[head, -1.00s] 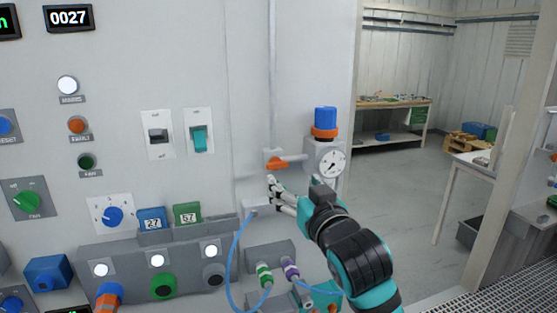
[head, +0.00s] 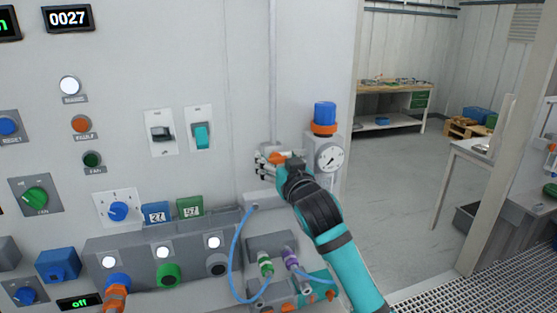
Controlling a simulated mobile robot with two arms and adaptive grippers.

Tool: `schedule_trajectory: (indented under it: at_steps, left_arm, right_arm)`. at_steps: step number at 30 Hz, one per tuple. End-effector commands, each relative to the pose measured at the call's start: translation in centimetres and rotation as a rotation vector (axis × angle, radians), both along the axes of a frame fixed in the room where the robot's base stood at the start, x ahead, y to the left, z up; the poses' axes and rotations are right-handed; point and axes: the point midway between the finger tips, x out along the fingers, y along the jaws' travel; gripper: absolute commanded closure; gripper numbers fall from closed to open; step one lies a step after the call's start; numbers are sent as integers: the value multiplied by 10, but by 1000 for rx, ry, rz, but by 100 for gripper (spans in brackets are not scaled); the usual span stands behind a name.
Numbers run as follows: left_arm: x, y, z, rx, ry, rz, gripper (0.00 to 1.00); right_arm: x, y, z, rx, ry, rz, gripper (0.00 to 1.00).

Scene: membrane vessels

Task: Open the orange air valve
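The orange air valve handle (head: 277,158) is on the grey wall panel, at the foot of a vertical pipe and left of the pressure gauge. My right gripper (head: 264,167) is at the valve, its fingers reaching left around and just below the orange handle. The gripper hides part of the handle and the valve body. Whether the fingers touch or pinch the handle is too small to tell. My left gripper is not in view.
A pressure gauge (head: 329,157) under a blue-topped regulator (head: 325,115) stands close to the right of my gripper. A blue hose (head: 235,262) loops below the valve. Switches, knobs and lamps cover the panel to the left. Open floor lies to the right.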

Motion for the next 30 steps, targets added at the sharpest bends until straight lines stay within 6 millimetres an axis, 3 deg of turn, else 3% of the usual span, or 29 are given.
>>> schedule_trajectory:
  at_steps: [2, 12, 22, 30]
  left_arm:
    - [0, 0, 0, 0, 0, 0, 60]
    - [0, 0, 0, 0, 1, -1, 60]
    - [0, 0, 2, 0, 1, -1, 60]
    - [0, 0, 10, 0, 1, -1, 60]
  right_arm:
    - [0, 0, 0, 0, 0, 0, 39]
    - [0, 0, 0, 0, 0, 0, 83]
    - [0, 0, 0, -44, -13, 0, 84]
    - [0, 0, 1, -209, -65, -1, 84]
